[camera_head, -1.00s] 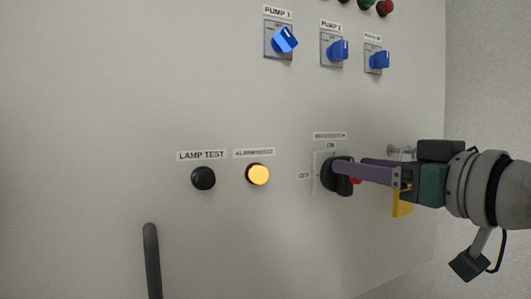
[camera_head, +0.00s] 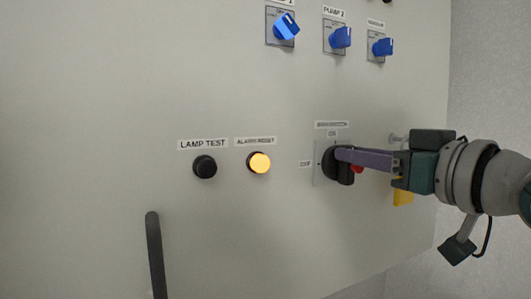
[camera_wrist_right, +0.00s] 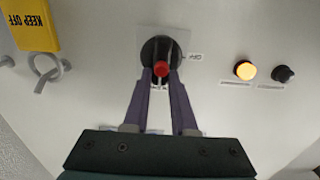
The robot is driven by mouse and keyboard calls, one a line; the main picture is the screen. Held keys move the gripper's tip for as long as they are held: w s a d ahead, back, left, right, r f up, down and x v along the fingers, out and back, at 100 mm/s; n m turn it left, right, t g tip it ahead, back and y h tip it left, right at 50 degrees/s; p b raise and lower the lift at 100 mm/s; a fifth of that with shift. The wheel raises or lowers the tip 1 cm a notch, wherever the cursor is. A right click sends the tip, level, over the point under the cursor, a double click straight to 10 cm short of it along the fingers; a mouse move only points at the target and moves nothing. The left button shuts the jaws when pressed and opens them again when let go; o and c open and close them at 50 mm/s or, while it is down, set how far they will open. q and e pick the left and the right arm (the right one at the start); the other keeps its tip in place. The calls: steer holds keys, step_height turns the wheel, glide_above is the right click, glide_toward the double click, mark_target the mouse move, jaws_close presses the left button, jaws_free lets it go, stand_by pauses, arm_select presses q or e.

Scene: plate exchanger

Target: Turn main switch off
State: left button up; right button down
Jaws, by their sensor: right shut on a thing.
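The main switch (camera_head: 331,165) is a black rotary knob on a pale square plate, low on the right of the panel in the head view, with ON above and OFF to its left. A red part shows at the knob. In the right wrist view the black knob (camera_wrist_right: 153,50) with its red part (camera_wrist_right: 161,69) sits between the fingertips. My right gripper (camera_head: 345,156) reaches in from the right, its purple fingers shut on the knob; it also shows in the right wrist view (camera_wrist_right: 161,78). The fingers hide part of the knob. My left gripper is out of view.
A black lamp test button (camera_head: 204,167) and a lit amber alarm reset button (camera_head: 259,163) lie left of the switch. Blue pump knobs (camera_head: 340,37) are above. A black bar handle (camera_head: 154,255) is at lower left. A yellow KEEP OFF tag (camera_wrist_right: 30,25) hangs near a ring.

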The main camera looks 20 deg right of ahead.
steer(key=shift+n, duration=0.5)
steer(key=n, duration=0.2)
steer(key=shift+a+n+p, duration=0.3)
steer(key=shift+n+p, duration=0.1)
steer(key=n, duration=0.6)
steer(key=a+f+n, duration=0.1)
steer(key=n, duration=0.3)
steer(key=shift+s+p, duration=0.1)
steer(key=shift+p, duration=0.3)
steer(key=shift+a+f+n, duration=0.1)
steer(key=shift+f+n, duration=0.1)
steer(key=shift+n, duration=0.8)
steer(key=shift+f+n, duration=0.2)
steer(key=shift+n, duration=1.1)
steer(key=c, duration=0.7)
jaws_free()
